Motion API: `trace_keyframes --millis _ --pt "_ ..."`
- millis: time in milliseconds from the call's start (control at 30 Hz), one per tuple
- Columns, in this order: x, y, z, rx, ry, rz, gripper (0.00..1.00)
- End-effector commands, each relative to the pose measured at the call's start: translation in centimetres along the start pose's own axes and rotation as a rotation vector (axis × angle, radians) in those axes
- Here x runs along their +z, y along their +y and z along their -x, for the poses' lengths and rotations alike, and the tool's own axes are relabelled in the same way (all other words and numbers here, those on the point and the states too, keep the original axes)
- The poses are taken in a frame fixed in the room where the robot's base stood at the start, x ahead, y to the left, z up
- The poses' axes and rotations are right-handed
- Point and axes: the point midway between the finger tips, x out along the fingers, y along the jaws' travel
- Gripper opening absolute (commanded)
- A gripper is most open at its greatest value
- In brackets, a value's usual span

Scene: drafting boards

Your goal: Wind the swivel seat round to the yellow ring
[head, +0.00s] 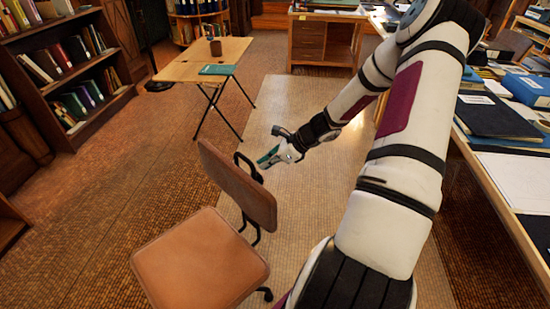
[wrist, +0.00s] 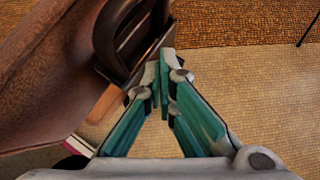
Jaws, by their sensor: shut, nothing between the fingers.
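The swivel seat (head: 198,260) is a brown padded chair at the lower left of centre in the head view. Its upright backrest (head: 236,188) faces the seat pad, with a black curved handle (head: 243,162) behind it. My gripper (head: 266,161) has teal fingers and is shut and empty, just behind the backrest's upper right side. In the wrist view the fingertips (wrist: 160,75) are together close beside the dark handle loop (wrist: 112,50); I cannot tell whether they touch it. The backrest (wrist: 45,75) fills the left. No yellow ring shows in either view.
A bookshelf (head: 55,75) is at the left. A cluttered desk (head: 515,165) runs along the right. The pale mat (head: 305,105) behind the chair is clear.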

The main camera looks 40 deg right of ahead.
Motion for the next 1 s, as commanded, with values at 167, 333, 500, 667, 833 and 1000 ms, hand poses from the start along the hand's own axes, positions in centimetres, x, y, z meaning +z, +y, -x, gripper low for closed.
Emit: trace_keyframes --millis 167,333,500,667,833,1000 --pt "0.8 0.1 -3.0 0.002 -0.001 0.003 0.0" --pt "2.2 0.0 -4.3 0.0 0.0 0.003 0.0" --pt "2.8 0.0 -4.8 0.0 0.0 0.002 0.0" --pt "2.9 0.0 -4.9 0.0 0.0 0.002 0.0" --pt "2.9 0.0 -4.9 0.0 0.0 0.002 0.0" --pt "3.0 -0.2 -5.1 0.008 0.001 0.012 0.0"
